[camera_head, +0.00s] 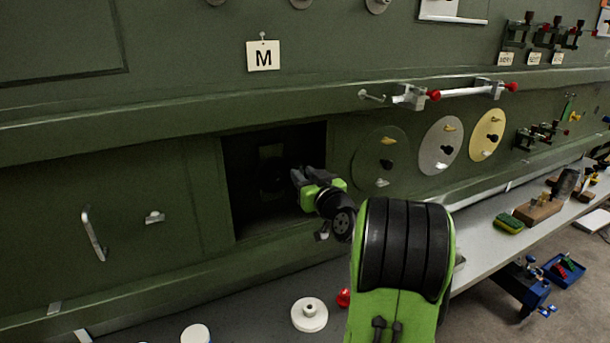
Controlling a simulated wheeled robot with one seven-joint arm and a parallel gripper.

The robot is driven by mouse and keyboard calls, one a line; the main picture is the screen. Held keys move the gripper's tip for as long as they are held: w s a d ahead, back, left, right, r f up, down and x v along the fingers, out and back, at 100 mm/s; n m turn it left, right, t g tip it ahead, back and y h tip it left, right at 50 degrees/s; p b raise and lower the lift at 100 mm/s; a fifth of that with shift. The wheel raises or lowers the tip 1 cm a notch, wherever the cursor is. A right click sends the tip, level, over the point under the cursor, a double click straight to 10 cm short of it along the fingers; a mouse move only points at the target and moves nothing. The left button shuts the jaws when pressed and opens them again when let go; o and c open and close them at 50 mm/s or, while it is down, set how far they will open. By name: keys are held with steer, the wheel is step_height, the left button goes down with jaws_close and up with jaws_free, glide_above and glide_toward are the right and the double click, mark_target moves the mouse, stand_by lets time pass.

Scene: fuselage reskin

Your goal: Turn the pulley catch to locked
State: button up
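A dark square recess (232,190) opens in the green fuselage wall, left of the picture's middle. Inside it a dim dark shape (272,172) shows, perhaps the pulley; a catch on it cannot be made out. My gripper (308,176), with dark fingers and a green body, is at the right side of the opening, pointing toward the wall. I cannot tell whether its fingers are apart or touching, and nothing is clearly seen between them. My gripper and wrist cover the lower right of the opening.
Right of the opening are a green disc (368,165), a grey disc (431,158) and a yellow disc (478,148), with small knobs. A bar with red-ended clamps (465,92) juts out above them. Below, the bench holds a white round part (309,322) and a green-yellow sponge (509,224).

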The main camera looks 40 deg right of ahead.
jaws_close()
steer(key=shift+d+f+m, duration=0.1)
steer(key=shift+m, duration=4.4)
steer(key=shift+d+f+m, duration=0.1)
steer(key=shift+m, duration=4.4)
jaws_free()
